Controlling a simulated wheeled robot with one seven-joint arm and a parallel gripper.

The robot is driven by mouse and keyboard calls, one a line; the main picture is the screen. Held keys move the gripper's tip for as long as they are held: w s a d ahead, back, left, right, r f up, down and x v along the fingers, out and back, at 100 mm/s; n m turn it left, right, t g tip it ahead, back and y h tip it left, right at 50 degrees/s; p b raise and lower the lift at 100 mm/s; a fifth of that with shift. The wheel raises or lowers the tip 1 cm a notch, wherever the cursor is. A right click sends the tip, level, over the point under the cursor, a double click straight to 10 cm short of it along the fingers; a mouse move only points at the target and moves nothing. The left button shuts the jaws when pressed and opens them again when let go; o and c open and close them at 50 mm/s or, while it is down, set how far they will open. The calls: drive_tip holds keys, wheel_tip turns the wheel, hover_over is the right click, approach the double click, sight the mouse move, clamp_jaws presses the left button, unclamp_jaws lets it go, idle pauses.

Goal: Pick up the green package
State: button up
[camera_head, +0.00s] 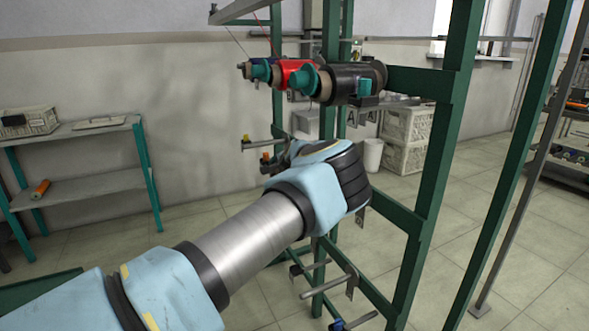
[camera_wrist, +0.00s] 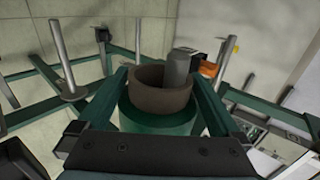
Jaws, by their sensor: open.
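In the wrist view a green package (camera_wrist: 150,117) with a brown tube (camera_wrist: 160,92) on it lies between the two fingers of my gripper (camera_wrist: 162,76). The fingers are apart, one on either side of the tube. I cannot tell whether they touch it. A grey block or post (camera_wrist: 178,68) shows just beyond the tube. In the head view my wrist hides the fingers and this package.
A green frame (camera_head: 436,150) with grey pegs (camera_head: 325,288) stands around my wrist. Pegs (camera_wrist: 63,57) also show in the wrist view, with an orange part (camera_wrist: 209,69) nearby. A shelf (camera_head: 78,188) stands left; white crates (camera_head: 408,125) stand behind.

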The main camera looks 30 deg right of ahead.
drive_tip(key=shift+c, duration=0.2)
drive_tip(key=c, duration=1.4)
drive_tip(key=shift+c, duration=0.2)
drive_tip(key=shift+r, duration=0.15)
